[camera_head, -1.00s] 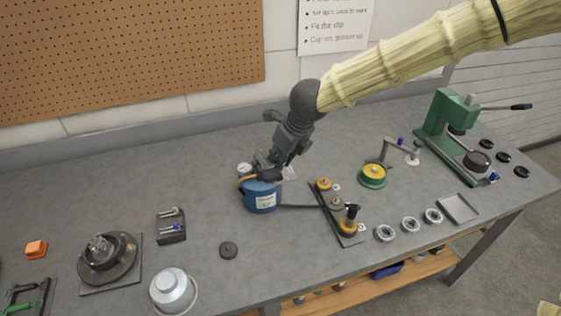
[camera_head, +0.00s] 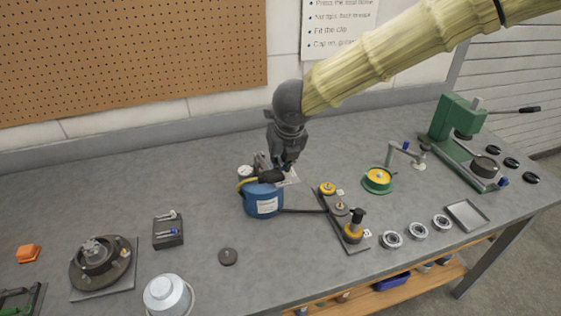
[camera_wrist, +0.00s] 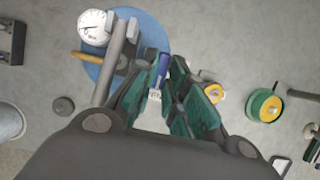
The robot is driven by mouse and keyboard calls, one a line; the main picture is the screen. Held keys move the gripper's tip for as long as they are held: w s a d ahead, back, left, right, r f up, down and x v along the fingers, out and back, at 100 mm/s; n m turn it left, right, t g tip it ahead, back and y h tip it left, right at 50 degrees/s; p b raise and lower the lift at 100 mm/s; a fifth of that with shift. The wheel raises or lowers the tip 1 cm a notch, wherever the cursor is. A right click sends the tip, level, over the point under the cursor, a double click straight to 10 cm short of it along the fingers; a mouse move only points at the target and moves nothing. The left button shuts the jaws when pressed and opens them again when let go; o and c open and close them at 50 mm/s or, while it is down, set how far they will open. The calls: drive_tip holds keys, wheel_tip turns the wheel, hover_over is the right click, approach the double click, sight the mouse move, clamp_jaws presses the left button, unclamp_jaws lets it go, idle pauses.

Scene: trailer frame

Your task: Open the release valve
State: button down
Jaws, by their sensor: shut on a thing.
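A blue pump (camera_head: 263,202) with a round white dial gauge (camera_head: 244,171) and a yellow handle stands in the middle of the bench. In the wrist view its blue round body (camera_wrist: 137,28) and gauge (camera_wrist: 94,28) lie past the fingers. My gripper (camera_head: 286,167) is at the pump's upper right side, pointing down. In the wrist view its green-padded fingers (camera_wrist: 167,92) are close together, around a small blue part (camera_wrist: 162,70) that seems to be the release valve's lever. The fingers largely hide this part, and its angle cannot be told.
A dark hose runs right from the pump to a plate (camera_head: 345,228) with yellow fittings. A green reel (camera_head: 377,180), several metal rings, a shallow tray (camera_head: 467,215) and a green press (camera_head: 460,130) stand further right. A dark disc (camera_head: 228,256) lies in front. The bench behind the pump is clear.

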drive_tip(key=shift+w+r, duration=0.1)
drive_tip(key=c, duration=1.5)
unclamp_jaws()
drive_tip(key=shift+o, duration=0.2)
drive_tip(key=v, duration=1.2)
